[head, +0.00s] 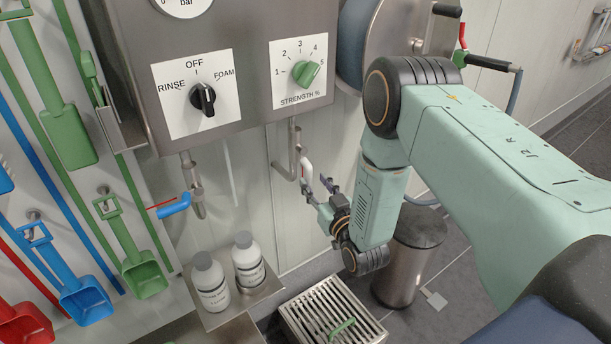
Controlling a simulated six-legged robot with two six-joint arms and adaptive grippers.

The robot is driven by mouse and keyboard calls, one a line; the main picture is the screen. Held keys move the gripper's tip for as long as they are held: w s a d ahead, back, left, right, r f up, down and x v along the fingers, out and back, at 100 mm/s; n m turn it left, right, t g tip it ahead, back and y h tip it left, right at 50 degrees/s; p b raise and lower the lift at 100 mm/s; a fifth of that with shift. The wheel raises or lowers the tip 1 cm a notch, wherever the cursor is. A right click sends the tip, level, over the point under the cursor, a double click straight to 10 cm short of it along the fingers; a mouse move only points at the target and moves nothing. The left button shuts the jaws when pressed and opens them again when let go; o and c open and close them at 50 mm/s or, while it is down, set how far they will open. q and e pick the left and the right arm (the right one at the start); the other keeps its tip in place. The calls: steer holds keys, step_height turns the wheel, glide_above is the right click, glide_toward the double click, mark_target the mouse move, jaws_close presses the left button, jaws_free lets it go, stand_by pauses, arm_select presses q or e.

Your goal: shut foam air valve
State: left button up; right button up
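Under the steel control box, two pipes carry valves. The left pipe has a valve with a blue lever (174,206) that points left, roughly level. The right pipe has a valve with a whitish lever (305,168) hanging downward, a little red showing beside it. No label marks either as the foam air valve. My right gripper (319,188) is just below and right of the whitish lever, its two dark fingertips apart and nothing seen between them. I cannot tell whether it touches the lever. My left gripper is out of view.
Two bottles (247,258) stand on a bracket below. A floor grate (334,312), a steel bin (408,262) and a hose reel (385,40) are nearby.

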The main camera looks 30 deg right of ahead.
mark_target(310, 178)
steer(key=w, duration=0.4)
steer(key=shift+w+d+f, duration=0.15)
steer(key=shift+w+f, duration=0.1)
steer(key=shift+f, duration=0.1)
steer(key=shift+s+r, duration=0.25)
steer(key=shift+r, duration=0.05)
steer(key=shift+w+f, duration=0.2)
steer(key=shift+w, duration=0.1)
steer(key=c, duration=0.4)
steer(key=shift+s, duration=0.1)
jaws_close()
